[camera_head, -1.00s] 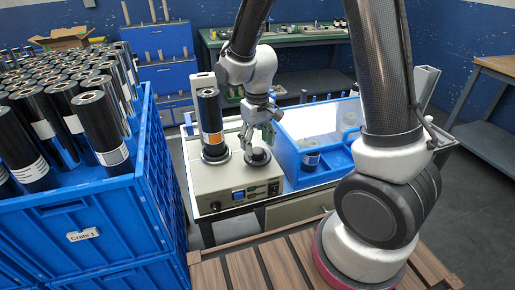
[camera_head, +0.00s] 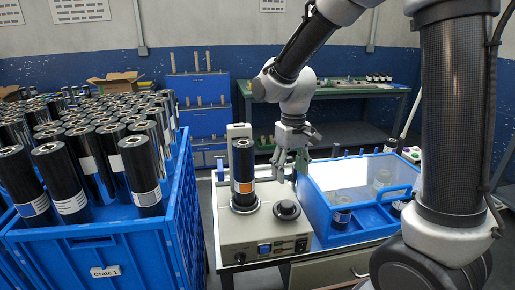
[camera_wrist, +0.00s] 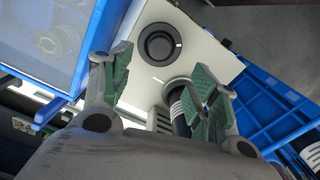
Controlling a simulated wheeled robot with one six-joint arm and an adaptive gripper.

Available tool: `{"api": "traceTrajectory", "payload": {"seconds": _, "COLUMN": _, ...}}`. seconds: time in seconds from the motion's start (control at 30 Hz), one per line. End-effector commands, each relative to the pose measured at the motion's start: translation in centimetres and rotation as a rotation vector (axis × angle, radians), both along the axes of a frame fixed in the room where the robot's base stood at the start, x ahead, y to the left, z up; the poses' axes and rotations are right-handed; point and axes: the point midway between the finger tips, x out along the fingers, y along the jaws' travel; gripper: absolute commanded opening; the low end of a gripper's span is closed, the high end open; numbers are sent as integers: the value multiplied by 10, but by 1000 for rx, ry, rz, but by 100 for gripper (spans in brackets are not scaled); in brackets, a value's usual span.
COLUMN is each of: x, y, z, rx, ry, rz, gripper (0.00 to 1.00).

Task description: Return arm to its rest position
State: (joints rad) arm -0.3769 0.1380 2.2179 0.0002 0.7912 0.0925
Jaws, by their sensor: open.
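My gripper (camera_head: 291,166) hangs from my arm above the back of the wrapping machine (camera_head: 262,236), between a standing black roll and the blue bin. In the wrist view my gripper (camera_wrist: 160,92) shows two green-padded fingers spread wide with nothing between them. The black roll (camera_head: 243,165) with an orange and white label stands upright on the machine's left round holder. The right round holder (camera_head: 287,210) is empty; it also shows in the wrist view (camera_wrist: 160,45). In the wrist view the roll (camera_wrist: 178,112) is partly hidden behind a finger.
A blue crate (camera_head: 130,250) full of upright black rolls stands at left. A blue bin (camera_head: 357,216) with a clear panel and several cylindrical items sits right of the machine.

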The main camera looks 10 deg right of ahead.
Motion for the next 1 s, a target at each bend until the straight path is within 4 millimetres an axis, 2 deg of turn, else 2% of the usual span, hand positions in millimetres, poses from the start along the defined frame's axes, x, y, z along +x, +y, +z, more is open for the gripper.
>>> {"api": "traceTrajectory", "payload": {"seconds": 0.07, "x": -9, "y": -3, "z": -3, "rx": -10, "ry": 28, "rz": 14, "gripper": 60}}
{"api": "traceTrajectory", "payload": {"seconds": 0.17, "x": -33, "y": -14, "z": -3, "rx": -26, "ry": 71, "rz": 31, "gripper": 60}}
{"api": "traceTrajectory", "payload": {"seconds": 0.37, "x": -81, "y": -54, "z": 39, "rx": -7, "ry": 25, "rz": -5, "gripper": 60}}
{"api": "traceTrajectory", "payload": {"seconds": 0.5, "x": -120, "y": -89, "z": 71, "rx": 18, "ry": -62, "rz": -70, "gripper": 60}}
{"api": "traceTrajectory", "payload": {"seconds": 0.7, "x": -169, "y": -127, "z": 104, "rx": 47, "ry": -229, "rz": -186, "gripper": 60}}
{"api": "traceTrajectory", "payload": {"seconds": 0.8, "x": -182, "y": -138, "z": 117, "rx": 55, "ry": -307, "rz": -232, "gripper": 60}}
{"api": "traceTrajectory", "payload": {"seconds": 1.0, "x": -190, "y": -148, "z": 131, "rx": 58, "ry": -381, "rz": -283, "gripper": 60}}
